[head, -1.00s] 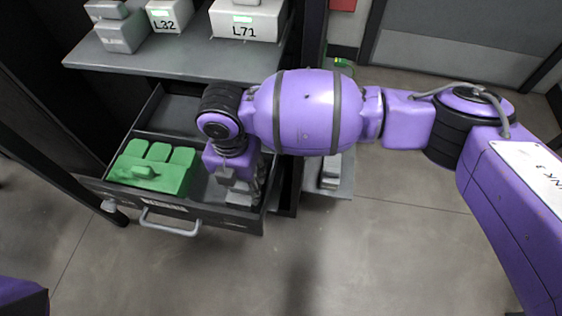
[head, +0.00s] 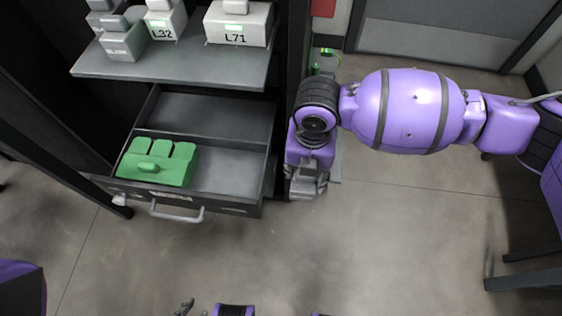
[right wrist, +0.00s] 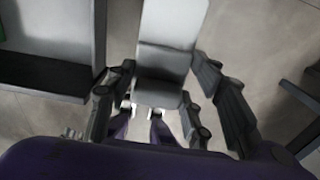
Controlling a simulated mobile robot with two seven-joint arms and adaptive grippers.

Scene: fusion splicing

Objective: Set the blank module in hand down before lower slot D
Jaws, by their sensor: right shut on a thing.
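My right gripper (head: 306,186) is to the right of the open drawer, beside the dark cabinet post, pointing down. In the right wrist view its fingers (right wrist: 165,88) are shut on a light grey block, the blank module (right wrist: 163,62). In the head view the gripper mostly hides the module, and no label on it can be read. Lower slot D cannot be made out by any marking. A small dark tip at the bottom edge of the head view may belong to my left gripper; too little shows to tell its state.
The drawer (head: 212,113) stands open, with a green block-shaped piece (head: 157,165) at its left and bare space at its right. The shelf (head: 180,66) above holds grey modules, including L32 (head: 166,22) and L71 (head: 238,25). Open floor (head: 390,220) lies right and in front.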

